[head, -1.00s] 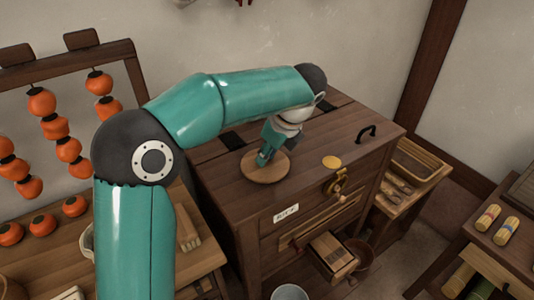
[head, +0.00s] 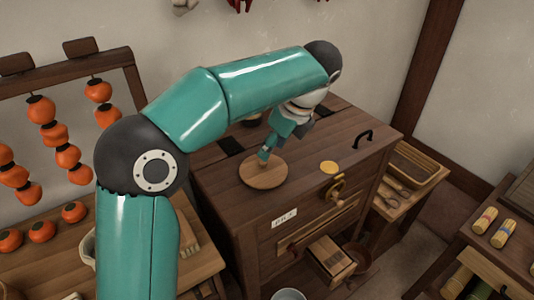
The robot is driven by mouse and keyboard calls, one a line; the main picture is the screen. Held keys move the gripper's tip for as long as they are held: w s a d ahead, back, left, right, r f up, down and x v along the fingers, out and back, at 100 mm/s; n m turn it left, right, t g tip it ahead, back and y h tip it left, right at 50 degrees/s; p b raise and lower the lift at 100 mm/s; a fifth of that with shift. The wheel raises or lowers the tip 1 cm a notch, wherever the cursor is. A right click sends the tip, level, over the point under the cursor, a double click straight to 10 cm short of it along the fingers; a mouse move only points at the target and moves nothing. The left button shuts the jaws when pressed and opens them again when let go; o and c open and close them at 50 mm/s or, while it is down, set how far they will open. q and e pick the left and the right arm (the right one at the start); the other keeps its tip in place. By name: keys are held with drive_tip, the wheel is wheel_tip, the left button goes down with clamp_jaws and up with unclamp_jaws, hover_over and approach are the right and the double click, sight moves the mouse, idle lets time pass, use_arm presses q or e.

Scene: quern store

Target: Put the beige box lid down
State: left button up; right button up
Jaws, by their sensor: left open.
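A round, flat, light-brown wooden disc (head: 262,176), the only lid-like loose piece I see and likely the beige box lid, lies flat on top of the dark wooden cabinet (head: 222,185). My left gripper (head: 265,154) is open and points down just above the disc's far part. Its fingertips are close to a small knob-like spot on the disc; I cannot tell whether they touch it. My left arm comes in from the left and arches over the cabinet, hiding part of its top. My right gripper is out of view.
A yellow round piece (head: 329,167) and a black handle (head: 363,138) are on the cabinet top to the right. A rack with orange hanging fruit (head: 54,132) stands left. A shelf with a tray (head: 413,165) is right of the cabinet. A pale bucket (head: 288,294) stands in front.

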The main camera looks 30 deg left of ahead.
use_arm(q)
drive_tip(key=p+v, duration=0.1)
drive_tip(key=v, duration=0.5)
idle(0.3)
